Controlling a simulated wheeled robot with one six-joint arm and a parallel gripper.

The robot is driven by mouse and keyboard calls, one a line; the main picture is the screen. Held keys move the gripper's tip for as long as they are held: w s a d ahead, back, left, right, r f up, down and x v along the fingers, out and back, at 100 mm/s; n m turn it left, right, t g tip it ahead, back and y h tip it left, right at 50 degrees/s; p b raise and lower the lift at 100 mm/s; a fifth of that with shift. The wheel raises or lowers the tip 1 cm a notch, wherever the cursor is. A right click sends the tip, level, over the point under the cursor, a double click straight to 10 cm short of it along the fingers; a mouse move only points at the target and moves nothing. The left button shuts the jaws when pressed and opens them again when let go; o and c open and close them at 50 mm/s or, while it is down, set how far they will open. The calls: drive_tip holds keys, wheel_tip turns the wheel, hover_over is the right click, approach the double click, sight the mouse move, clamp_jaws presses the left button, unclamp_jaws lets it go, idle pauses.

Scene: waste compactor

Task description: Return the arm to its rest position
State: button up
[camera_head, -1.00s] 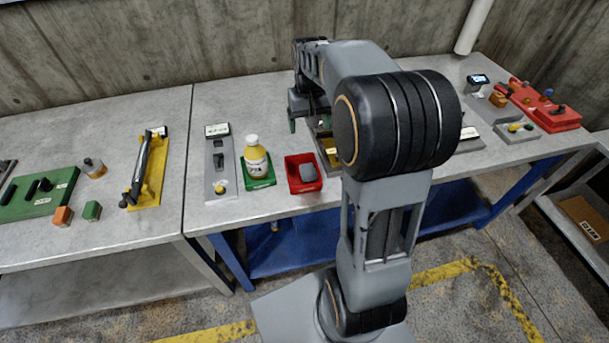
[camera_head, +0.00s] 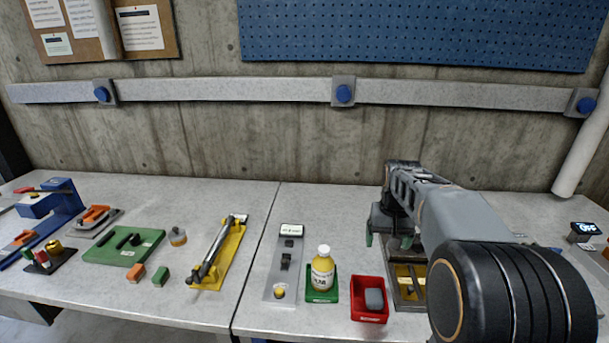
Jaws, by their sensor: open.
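My arm (camera_head: 455,220) reaches in from the lower right over the bench. Its large black joint fills the lower right of the picture. My gripper (camera_head: 385,240) hangs at the far end of the arm, pointing down, with dark fingers and green tips. It is open, and I see nothing between its fingers. It is above or just behind a grey fixture with a yellow base (camera_head: 408,284). The exact height over the bench is hard to tell.
A red bin (camera_head: 369,313) with a grey block and a yellow bottle (camera_head: 323,270) on a green tray stand left of the gripper. Further left are a grey switch panel (camera_head: 274,292), a yellow lever fixture (camera_head: 234,262) and a green plate (camera_head: 110,253). A concrete wall (camera_head: 300,140) rises behind.

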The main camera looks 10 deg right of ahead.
drive_tip(key=s+a+f+n+t, duration=0.1)
drive_tip(key=s+a, duration=0.3)
drive_tip(key=s, duration=0.4)
drive_tip(key=s+a+f+n+t, duration=0.1)
drive_tip(key=s+a+t, duration=0.1)
drive_tip(key=s+a, duration=0.3)
drive_tip(key=shift+s+a+f+t, duration=0.25)
drive_tip(key=shift+s+t, duration=0.15)
drive_tip(key=shift+s, duration=1.3)
